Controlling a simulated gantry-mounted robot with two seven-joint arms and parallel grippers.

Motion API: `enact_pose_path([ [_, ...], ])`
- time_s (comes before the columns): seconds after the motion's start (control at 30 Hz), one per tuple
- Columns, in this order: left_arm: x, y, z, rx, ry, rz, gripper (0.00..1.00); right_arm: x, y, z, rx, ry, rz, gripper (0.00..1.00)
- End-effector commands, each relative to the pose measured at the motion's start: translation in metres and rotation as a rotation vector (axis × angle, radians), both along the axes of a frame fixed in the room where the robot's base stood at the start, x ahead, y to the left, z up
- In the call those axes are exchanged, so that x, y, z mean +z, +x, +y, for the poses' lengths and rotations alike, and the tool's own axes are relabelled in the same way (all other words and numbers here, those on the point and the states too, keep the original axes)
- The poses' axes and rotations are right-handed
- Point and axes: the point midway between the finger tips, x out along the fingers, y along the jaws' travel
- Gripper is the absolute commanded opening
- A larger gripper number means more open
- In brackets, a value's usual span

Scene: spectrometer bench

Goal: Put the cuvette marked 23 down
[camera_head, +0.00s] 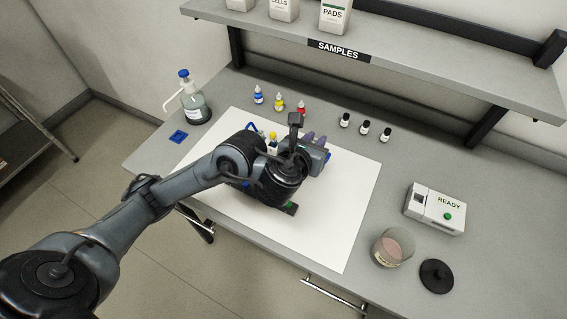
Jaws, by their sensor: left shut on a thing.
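My left arm reaches in from the lower left, and my left gripper (284,186) is over the white mat (330,235) on the bench. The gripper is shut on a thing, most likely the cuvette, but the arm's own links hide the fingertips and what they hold. I cannot read a mark 23 anywhere. A small dark piece with a green patch (290,208) shows just below the gripper; I cannot tell what it is. My right gripper is not in view.
Dropper bottles (280,102) and small black-capped vials (365,128) stand behind the mat. A wash bottle (194,100) stands at left. At right are a white device reading READY (435,208), a glass jar (392,247) and a black lid (436,276). The mat's right part is clear.

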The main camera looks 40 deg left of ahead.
Motion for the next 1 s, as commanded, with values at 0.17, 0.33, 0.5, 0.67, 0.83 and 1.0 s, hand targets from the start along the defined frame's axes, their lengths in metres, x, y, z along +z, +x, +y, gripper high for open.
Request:
enact_pose_path([
  [0.17, -0.014, 0.004, 0.001, 0.001, 0.022, -0.016, 0.04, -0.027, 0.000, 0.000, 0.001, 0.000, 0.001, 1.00],
  [0.33, -0.019, 0.007, 0.007, 0.002, 0.046, -0.027, 0.04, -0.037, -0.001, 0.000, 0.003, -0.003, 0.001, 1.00],
  [0.5, -0.039, 0.013, 0.031, 0.006, 0.052, -0.029, 0.04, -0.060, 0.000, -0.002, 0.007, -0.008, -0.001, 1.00],
  [0.67, -0.061, 0.021, 0.062, 0.006, 0.052, -0.028, 0.04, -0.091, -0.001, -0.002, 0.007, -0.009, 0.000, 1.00],
  [0.83, -0.076, 0.029, 0.091, 0.006, 0.050, -0.028, 0.04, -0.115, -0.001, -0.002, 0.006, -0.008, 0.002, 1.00],
  [1.0, -0.084, 0.034, 0.109, 0.004, 0.047, -0.028, 0.04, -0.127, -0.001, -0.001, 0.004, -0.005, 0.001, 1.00],
])
